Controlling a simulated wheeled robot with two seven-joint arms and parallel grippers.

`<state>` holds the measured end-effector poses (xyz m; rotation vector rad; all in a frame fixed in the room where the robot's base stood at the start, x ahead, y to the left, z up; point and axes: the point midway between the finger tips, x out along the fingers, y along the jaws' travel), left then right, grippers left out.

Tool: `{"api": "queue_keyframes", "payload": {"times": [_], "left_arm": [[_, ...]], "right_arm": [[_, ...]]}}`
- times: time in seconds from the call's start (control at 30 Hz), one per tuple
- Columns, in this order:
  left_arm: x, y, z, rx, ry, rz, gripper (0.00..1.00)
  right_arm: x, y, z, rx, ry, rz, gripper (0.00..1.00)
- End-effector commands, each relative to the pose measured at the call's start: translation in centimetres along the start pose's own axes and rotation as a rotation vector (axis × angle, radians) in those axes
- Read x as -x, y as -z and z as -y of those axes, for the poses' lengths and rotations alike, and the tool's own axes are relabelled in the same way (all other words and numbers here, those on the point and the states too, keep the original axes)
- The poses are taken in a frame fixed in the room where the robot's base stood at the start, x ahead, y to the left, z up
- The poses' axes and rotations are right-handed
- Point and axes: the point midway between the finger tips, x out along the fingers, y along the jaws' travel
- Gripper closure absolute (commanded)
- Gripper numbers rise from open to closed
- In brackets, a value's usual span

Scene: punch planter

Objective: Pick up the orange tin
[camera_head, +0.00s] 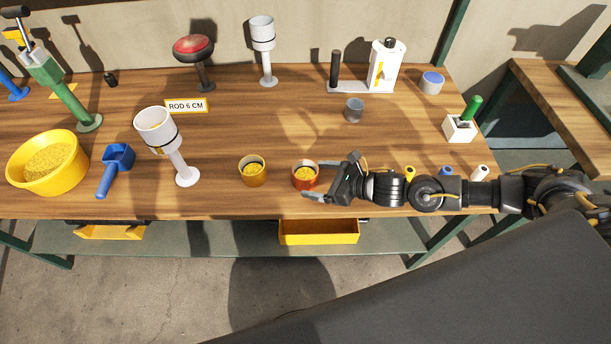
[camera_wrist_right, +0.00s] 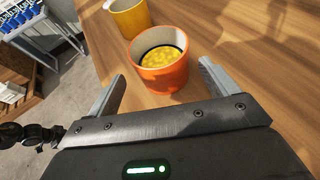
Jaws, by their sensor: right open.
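The orange tin (camera_head: 305,177) stands upright on the wooden table near its front edge, with yellow grains inside. In the right wrist view the orange tin (camera_wrist_right: 160,77) sits just ahead of the fingertips, roughly between them. My right gripper (camera_head: 328,178) is open and empty, reaching in from the right; in the right wrist view its two fingers (camera_wrist_right: 162,77) are spread wide around the near side of the tin. I cannot tell whether either finger touches it. My left gripper is not in view.
A yellow tin (camera_head: 253,172) stands close to the left of the orange one. Further left are a white funnel stand (camera_head: 187,174), a blue scoop (camera_head: 117,160) and a yellow bowl (camera_head: 75,178). A small grey cup (camera_head: 354,110) stands behind. The table between is clear.

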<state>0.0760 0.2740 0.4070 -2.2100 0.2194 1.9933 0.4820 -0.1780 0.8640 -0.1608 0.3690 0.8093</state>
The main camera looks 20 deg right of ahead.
Motion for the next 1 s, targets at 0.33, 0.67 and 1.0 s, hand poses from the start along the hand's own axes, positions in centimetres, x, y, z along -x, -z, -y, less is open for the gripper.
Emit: {"api": "queue_keyframes", "payload": {"times": [0.33,0.67,1.0], "left_arm": [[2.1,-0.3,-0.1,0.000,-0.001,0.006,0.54],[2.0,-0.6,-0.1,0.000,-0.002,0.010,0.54],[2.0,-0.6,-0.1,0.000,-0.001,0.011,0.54]], "right_arm": [[-4.3,-0.2,0.3,0.000,0.001,0.000,0.14],[-4.5,-0.1,0.3,0.000,0.001,0.000,0.23],[-4.5,-0.1,0.3,0.000,0.001,0.000,0.68]]}}
